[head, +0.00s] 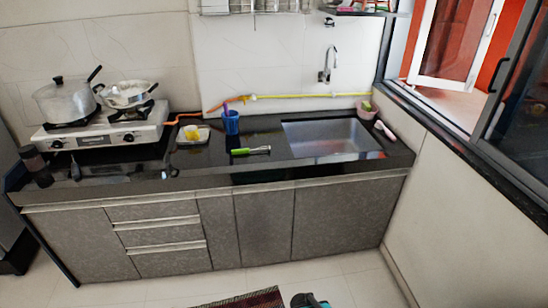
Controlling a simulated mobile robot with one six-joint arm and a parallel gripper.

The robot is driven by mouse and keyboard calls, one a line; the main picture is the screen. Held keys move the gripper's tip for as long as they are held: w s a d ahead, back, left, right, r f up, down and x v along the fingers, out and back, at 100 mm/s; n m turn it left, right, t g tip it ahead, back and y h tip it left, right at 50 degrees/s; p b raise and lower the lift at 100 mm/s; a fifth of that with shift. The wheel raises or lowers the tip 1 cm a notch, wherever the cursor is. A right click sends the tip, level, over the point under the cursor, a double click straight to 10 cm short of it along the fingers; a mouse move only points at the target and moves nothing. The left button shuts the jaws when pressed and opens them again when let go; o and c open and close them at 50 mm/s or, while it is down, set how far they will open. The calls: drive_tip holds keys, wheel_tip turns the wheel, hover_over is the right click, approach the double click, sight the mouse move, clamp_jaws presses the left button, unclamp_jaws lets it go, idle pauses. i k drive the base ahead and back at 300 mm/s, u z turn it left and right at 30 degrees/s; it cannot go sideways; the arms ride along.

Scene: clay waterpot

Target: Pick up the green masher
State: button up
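The green masher (250,151) lies flat on the black countertop (300,172), between the blue cup and the sink. Its green handle points left and a pale metallic end points right. Its fine shape is too small to tell. I make out no gripper fingers in the head view. A small dark and teal shape sits at the bottom edge, and I cannot tell what it is.
A blue cup (231,123) stands just behind the masher. A small dish with yellow items (193,134) is left of it. The sink (330,139) is to the right. A stove (98,133) with pots stands far left. The floor before the cabinets is mostly clear; a rug (252,300) lies at the bottom.

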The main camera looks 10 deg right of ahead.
sight(240, 152)
drive_tip(key=z, duration=0.1)
drive_tip(key=k, duration=0.6)
drive_tip(key=z, duration=0.05)
drive_tip(key=i, duration=0.85)
drive_tip(key=u, duration=0.65)
drive_tip(key=i, duration=0.55)
drive_tip(key=u, duration=1.05)
drive_tip(key=i, duration=0.65)
drive_tip(key=u, duration=0.25)
drive_tip(key=k, duration=0.6)
drive_tip(key=z, duration=0.15)
